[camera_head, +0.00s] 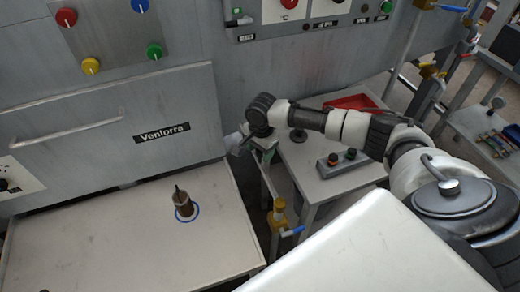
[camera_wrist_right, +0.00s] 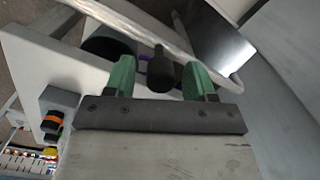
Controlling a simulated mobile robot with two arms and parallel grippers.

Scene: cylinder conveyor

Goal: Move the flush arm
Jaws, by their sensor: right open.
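My right gripper (camera_head: 262,146) is at the right end of the Venlorra machine, beside the small side table. In the right wrist view its two green fingers (camera_wrist_right: 158,78) are apart. A dark rounded knob on a short stem (camera_wrist_right: 160,72) shows between the fingers, with a gap on each side. It looks like the end of the flush arm, but I cannot tell for sure. A light metal bar (camera_wrist_right: 140,30) runs across beyond the fingers. In the head view the gripper and wrist hide most of this spot. My left gripper is out of view.
A brown cylinder (camera_head: 183,206) stands in a blue ring on the white table (camera_head: 110,245). The side table (camera_head: 320,187) holds a two-knob box (camera_head: 343,163) and a red tray (camera_head: 352,102). A pipe with a brass valve and blue handle (camera_head: 291,231) stands in front of it.

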